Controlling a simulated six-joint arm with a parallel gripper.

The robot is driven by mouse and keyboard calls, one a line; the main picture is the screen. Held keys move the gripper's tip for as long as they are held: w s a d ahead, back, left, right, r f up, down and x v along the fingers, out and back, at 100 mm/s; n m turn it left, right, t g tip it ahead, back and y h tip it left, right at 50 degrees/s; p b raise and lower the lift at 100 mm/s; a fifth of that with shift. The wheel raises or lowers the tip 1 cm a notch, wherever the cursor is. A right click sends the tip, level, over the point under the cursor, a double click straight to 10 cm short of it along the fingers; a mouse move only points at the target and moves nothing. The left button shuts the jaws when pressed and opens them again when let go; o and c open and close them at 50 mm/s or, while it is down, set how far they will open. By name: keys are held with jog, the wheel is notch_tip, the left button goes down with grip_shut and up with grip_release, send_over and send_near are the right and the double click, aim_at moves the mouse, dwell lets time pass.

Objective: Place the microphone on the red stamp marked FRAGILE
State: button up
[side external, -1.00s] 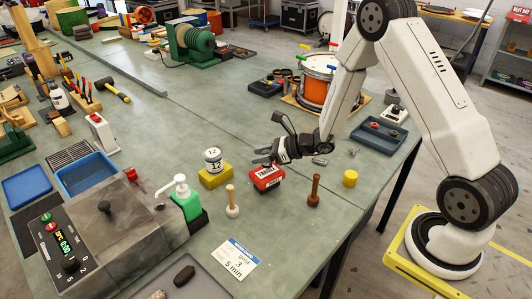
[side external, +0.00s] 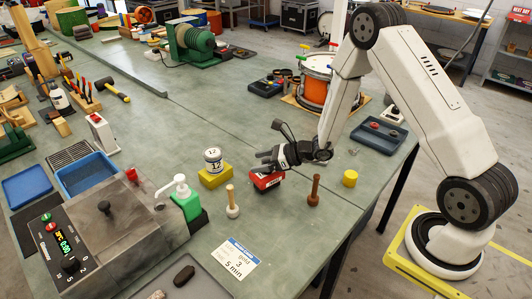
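The red stamp (side external: 267,182) is a small red block on the green bench. Its white label is mostly hidden by my gripper. My gripper (side external: 264,161) is low above the red stamp with its dark fingers pointing left. The fingers look parted, and I see nothing clearly held between them. I cannot make out a microphone for certain. A small metallic item that lay right of the stamp earlier is now hidden behind my wrist.
A yellow block (side external: 215,177) bearing a white can marked 12 (side external: 213,160) stands just left of the stamp. A pale-handled tool (side external: 232,204), a brown wooden peg (side external: 314,190) and a yellow cylinder (side external: 350,178) stand nearby. A drum (side external: 316,84) is behind.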

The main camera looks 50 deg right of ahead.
jog(key=shift+r, duration=0.2)
jog(key=v, duration=1.2)
jog(key=shift+f, duration=0.1)
dwell(0.5)
jog(key=s+a+n+g+h, duration=0.2)
jog(key=s+a+n+g, duration=0.85)
jog(key=n, duration=0.65)
jog(key=r+n+h, duration=0.1)
jog(key=n, duration=0.3)
jog(key=d+r+n+t+h, duration=0.1)
jog(key=r+n+h, duration=0.1)
jog(key=n, duration=0.2)
jog(key=r+n+t+h, duration=0.1)
jog(key=n+h, duration=0.1)
jog(key=n, duration=0.2)
jog(key=shift+w+d+r, duration=0.25)
jog(key=shift+d, duration=0.15)
